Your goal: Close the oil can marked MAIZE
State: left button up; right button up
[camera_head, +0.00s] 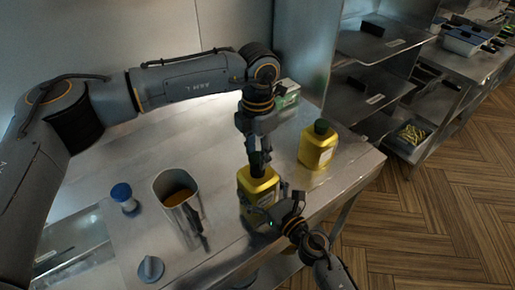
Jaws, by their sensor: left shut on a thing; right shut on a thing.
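A yellow oil can (256,186) stands upright on the steel table near its front edge; its marking is too small to read. My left gripper (258,157) points down from above and is shut on the dark cap (258,170) at the can's top. Whether the cap sits fully on the neck is hidden by the fingers. My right gripper (276,212) is shut on the lower right side of the same can. A second yellow can (317,149) with a dark green cap (321,127) stands apart to the right; its label is also unreadable.
A metal jug (168,182) with brownish contents stands left of the held can. A blue-topped shaker (123,197) and a grey-blue round item (151,268) are farther left. A green-and-white box (285,95) is behind my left gripper. Shelves (372,45) stand at the back right.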

pick_arm(q)
jog(key=shift+f, duration=0.55)
jog(key=shift+f, duration=0.55)
